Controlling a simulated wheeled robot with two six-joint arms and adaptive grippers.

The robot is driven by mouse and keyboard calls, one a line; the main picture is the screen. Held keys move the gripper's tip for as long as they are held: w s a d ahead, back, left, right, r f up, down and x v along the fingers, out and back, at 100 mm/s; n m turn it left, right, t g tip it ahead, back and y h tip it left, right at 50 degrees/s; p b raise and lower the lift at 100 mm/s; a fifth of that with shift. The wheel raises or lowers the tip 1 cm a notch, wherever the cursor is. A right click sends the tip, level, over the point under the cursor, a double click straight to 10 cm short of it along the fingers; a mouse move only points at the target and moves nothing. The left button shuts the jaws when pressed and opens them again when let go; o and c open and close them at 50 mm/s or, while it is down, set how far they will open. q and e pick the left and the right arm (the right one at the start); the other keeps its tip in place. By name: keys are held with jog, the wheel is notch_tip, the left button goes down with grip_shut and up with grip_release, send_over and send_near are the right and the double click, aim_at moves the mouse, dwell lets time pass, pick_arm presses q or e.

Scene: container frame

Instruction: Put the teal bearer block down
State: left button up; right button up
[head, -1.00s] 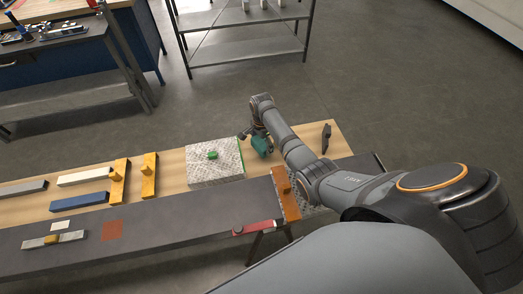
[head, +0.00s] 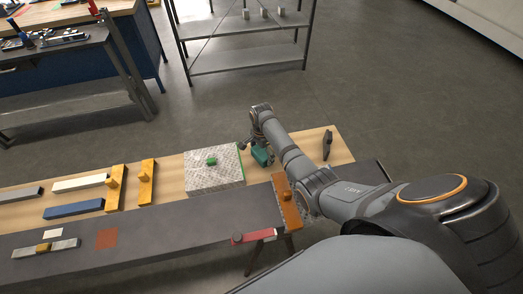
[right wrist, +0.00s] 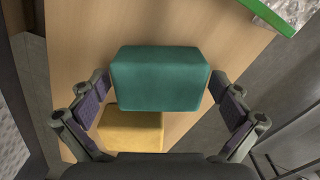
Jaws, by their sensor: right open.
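The teal bearer block (head: 262,157) is at my right gripper (head: 255,148), just right of the pale speckled plate in the head view. In the right wrist view the teal block (right wrist: 160,80) lies between the spread fingers of the right gripper (right wrist: 162,105), with gaps visible on both sides. A yellow block (right wrist: 135,131) shows partly behind the teal one, over the wooden surface; whether the two touch is hidden. My left gripper is out of view.
The speckled plate (head: 213,178) carries a small green piece (head: 212,161). Yellow (head: 147,183), white (head: 79,183) and blue (head: 74,209) bars lie to the left on the wooden strip. An orange-brown bar (head: 287,203) and a red clamp (head: 254,236) stand nearer me.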

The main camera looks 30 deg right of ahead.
aim_at(262, 152)
notch_tip(262, 152, up, 12)
dwell(0.3)
jog(key=shift+r, duration=0.1)
dwell(0.3)
